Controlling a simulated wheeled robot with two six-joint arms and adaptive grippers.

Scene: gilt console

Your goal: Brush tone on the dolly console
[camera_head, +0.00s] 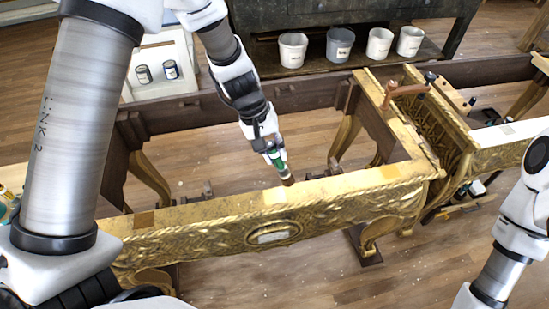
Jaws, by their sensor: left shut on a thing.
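The gilt console (200,212) spans the middle of the view, an open frame with an ornate gold front rail and curved legs. My left gripper (273,152) is shut on a brush with a green handle (278,162). The brush points down at the back edge of the top rail, near its middle. Its dark tip (288,180) is close to the rail; I cannot tell whether it touches. My right arm shows at the right edge, but its gripper is out of view.
White and grey pots (340,45) stand on a low shelf behind the console. Two small cans (170,69) sit in a white unit at the back left. A reddish-brown clamp-like piece (405,90) and small bottles are at the right end. Wooden floor (330,280) is clear in front.

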